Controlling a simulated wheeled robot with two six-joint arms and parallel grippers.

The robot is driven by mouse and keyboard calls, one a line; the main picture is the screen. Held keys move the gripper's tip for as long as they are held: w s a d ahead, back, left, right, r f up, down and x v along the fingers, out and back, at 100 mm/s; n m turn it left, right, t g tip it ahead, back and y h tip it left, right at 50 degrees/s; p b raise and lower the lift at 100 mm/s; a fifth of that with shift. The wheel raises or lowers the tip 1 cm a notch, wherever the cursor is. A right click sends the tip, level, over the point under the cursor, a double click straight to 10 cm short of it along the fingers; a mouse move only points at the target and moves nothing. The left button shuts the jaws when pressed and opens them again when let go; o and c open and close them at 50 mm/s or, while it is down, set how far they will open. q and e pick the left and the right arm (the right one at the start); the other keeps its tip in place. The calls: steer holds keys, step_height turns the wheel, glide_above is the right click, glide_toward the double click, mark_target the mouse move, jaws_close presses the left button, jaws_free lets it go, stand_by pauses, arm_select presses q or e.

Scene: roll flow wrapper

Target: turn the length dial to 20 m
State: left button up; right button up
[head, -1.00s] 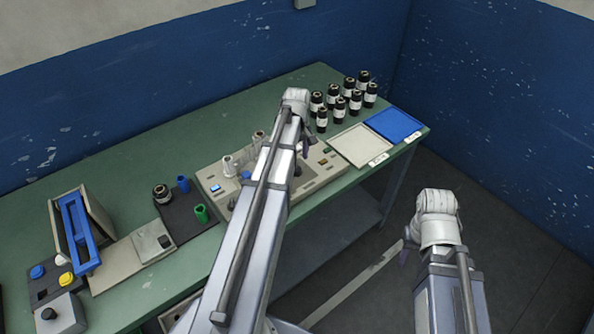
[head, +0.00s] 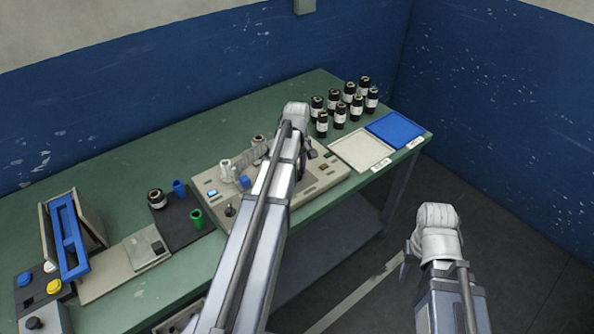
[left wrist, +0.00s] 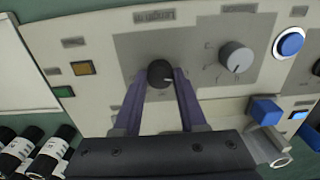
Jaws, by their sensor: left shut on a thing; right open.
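The black length dial (left wrist: 160,73) is on a grey panel of the wrapper machine, under a label reading "Length" in the left wrist view. My left gripper (left wrist: 160,80) is shut on this dial, one finger on each side. The dial's pointer setting cannot be read. In the head view my left gripper (head: 303,165) reaches down to the machine (head: 325,183), and my arm hides part of the panel. My right gripper (head: 405,264) is open and empty, off the table's front edge.
A second, grey dial (left wrist: 236,57) and a blue button (left wrist: 290,42) are beside the length dial. Several black rolls (head: 340,112) stand behind the machine. A white tray (head: 350,160) and a blue tray (head: 395,130) are at the right. A black mat (head: 180,225) lies left.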

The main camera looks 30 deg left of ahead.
arm_select(q)
jaws_close()
steer(key=m, duration=0.4)
steer(key=shift+m, duration=2.1)
steer(key=o, duration=0.6)
jaws_free()
steer(key=shift+r, duration=0.15)
